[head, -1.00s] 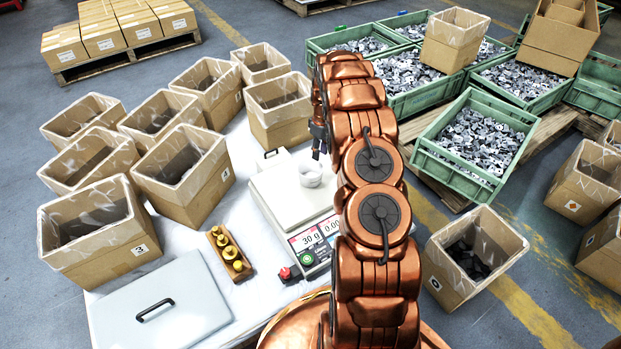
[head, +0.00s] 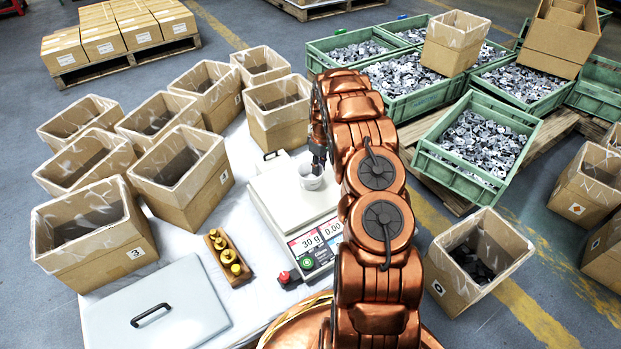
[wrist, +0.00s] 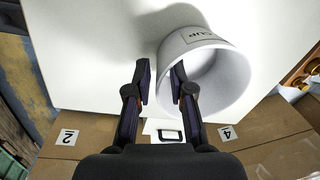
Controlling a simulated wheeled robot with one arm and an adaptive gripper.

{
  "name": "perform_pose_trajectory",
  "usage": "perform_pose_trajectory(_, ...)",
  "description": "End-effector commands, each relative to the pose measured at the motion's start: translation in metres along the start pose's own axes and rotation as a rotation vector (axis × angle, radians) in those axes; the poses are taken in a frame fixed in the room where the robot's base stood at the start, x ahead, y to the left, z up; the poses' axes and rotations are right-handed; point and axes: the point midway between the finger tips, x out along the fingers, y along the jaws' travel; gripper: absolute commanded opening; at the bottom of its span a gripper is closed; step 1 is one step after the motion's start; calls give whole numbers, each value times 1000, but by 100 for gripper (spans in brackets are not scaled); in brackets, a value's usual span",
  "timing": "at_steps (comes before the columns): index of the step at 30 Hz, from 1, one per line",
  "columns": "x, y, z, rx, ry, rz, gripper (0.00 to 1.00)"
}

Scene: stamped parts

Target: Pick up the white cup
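The white cup (head: 309,183) stands on the pale plate of a weighing scale (head: 278,200) in the head view. In the wrist view the cup (wrist: 176,50) is large, with a label reading CUP on its side and its mouth facing the camera. My gripper (head: 318,162) is at the cup's rim in the head view. In the wrist view my gripper (wrist: 161,78) has its fingers apart. The right finger overlaps the cup's mouth and the left finger is outside the wall, so the near rim lies between them. I see no clear contact.
A wooden block with brass weights (head: 229,256) and a grey lid with a black handle (head: 160,312) lie left of the scale. Several lined cardboard boxes (head: 185,190) stand at the left. Green crates of metal parts (head: 480,175) are at the right.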

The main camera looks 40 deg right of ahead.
Motion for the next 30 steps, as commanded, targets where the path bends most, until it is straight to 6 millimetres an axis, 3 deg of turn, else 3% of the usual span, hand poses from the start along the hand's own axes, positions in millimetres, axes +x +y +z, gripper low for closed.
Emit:
perform_pose_trajectory(5,0,0,0,0,0,0,0)
perform_pose_trajectory(20,-4,0,0,-1,0,1,0)
perform_pose_trajectory(30,-49,-5,-1,-1,1,1,0)
